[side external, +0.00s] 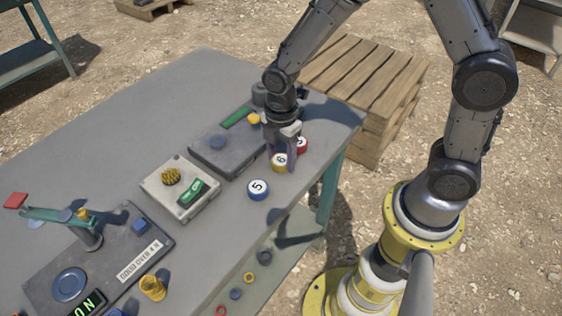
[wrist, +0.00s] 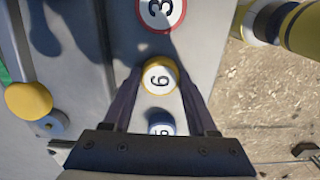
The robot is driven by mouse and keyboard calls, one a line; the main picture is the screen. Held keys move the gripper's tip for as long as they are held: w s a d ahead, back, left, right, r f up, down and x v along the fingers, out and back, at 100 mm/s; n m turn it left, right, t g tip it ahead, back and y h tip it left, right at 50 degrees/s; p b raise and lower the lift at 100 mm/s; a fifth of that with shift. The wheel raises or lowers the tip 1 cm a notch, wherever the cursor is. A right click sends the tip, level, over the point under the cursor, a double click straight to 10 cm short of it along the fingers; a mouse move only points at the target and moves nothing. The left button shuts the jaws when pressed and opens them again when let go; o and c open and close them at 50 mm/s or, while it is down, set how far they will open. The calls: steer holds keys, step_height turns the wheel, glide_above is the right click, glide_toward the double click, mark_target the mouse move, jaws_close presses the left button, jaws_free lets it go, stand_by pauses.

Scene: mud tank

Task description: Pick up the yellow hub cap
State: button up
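The yellow hub cap (side external: 280,164) is a round disc with a white face marked 6. It lies on the grey table near its right edge, between a red cap (side external: 302,145) and a blue cap marked 5 (side external: 258,189). My gripper (side external: 288,150) points down over the yellow cap. In the wrist view, the yellow cap (wrist: 160,77) sits between the fingertips of my gripper (wrist: 159,75), with thin gaps at its sides. The fingers look open around it. The red cap (wrist: 162,12) lies above, and the blue cap (wrist: 161,126) is partly hidden by the gripper.
A grey box (side external: 232,160) with a green strip, a yellow knob (side external: 254,118) and a blue button (side external: 217,142) stands left of my gripper. A lighter box (side external: 165,195) sits further left. A wooden pallet stack (side external: 365,75) stands behind the table.

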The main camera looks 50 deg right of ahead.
steer(key=c, duration=0.6)
steer(key=shift+r, duration=0.1)
